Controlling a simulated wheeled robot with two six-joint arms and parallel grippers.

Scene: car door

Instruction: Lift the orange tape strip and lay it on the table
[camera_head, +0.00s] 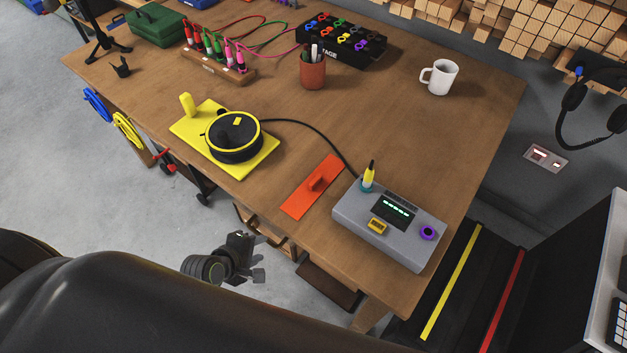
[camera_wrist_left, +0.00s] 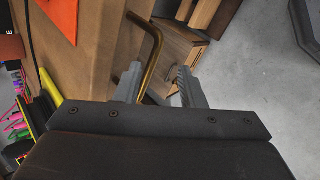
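The orange tape strip (camera_head: 304,198) lies flat on the wooden table (camera_head: 300,130) near its front edge, with a small raised orange tab on it. It sits between a yellow board and a grey box. In the left wrist view the strip (camera_wrist_left: 62,14) shows at the top left, partly cut off. My left gripper (camera_head: 258,258) is in front of the table's front edge, apart from the strip. In the left wrist view its fingers (camera_wrist_left: 158,88) are spread with nothing held. My right gripper does not show.
A yellow board (camera_head: 255,165) with a black round device stands left of the strip. The grey box (camera_head: 385,235) with a screen is close on its right, and a black cable runs between them. A brass bar (camera_wrist_left: 152,55) shows beyond my left fingers by the table edge.

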